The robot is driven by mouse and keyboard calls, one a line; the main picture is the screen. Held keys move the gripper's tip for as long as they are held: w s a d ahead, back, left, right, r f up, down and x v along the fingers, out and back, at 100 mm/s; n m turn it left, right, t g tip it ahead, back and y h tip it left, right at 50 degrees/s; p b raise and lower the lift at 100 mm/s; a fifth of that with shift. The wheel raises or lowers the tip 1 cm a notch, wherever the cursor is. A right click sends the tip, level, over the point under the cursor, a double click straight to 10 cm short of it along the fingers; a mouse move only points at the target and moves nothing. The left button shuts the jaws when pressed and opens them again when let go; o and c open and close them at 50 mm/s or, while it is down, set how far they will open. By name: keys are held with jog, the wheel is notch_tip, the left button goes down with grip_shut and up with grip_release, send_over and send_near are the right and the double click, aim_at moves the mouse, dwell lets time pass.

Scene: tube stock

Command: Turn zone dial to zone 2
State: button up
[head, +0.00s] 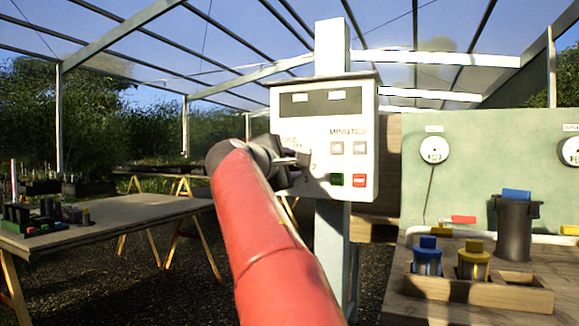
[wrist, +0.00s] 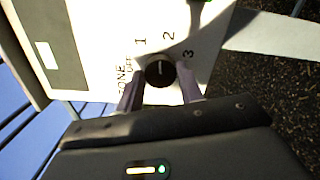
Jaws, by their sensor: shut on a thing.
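In the head view my gripper (head: 295,160) hides the dial.
Grey arrow buttons (head: 348,148), a green button (head: 336,180) and a red button (head: 359,181) sit right of my gripper. A bench with a wooden tray (head: 480,290) of blue and yellow capped parts stands at right. A table (head: 130,212) stands at left.

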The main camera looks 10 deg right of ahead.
jog(key=shift+m, duration=1.9)
jog(key=shift+f, duration=0.1)
jog(key=o, duration=1)
jog(key=shift+b, duration=0.3)
jog(key=b+v, duration=0.2)
jog(key=v, duration=0.5)
jog(key=shift+s+a, duration=0.2)
jog(key=shift+s, duration=0.15)
